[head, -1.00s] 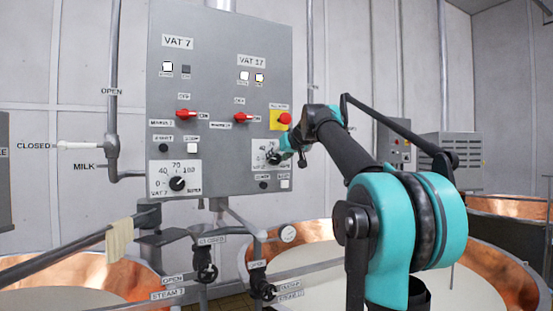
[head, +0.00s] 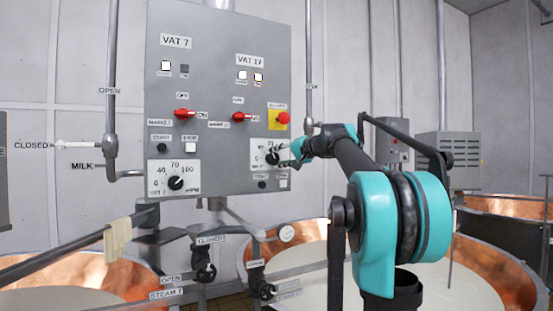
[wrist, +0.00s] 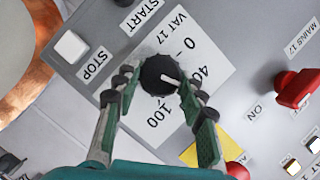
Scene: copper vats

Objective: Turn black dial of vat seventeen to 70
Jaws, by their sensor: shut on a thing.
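The black dial of vat 17 (wrist: 160,75) sits on a white scale plate, with 0, 40 and 100 readable in the wrist view. Its white pointer line points between 40 and the spot where 70 would be, nearer 40. The 70 mark is not visible there, seemingly behind the right finger. My gripper (wrist: 158,83) is shut on the dial, with one finger at each side. In the head view the dial (head: 272,158) shows small at the panel's lower right, with my gripper (head: 283,161) reaching it from the right.
The grey panel (head: 220,75) also carries the vat 7 dial (head: 176,183), red switches and a red stop button (head: 283,118) on yellow just above my gripper. A STOP button (wrist: 70,46) lies left of the dial in the wrist view. Copper vats stand below.

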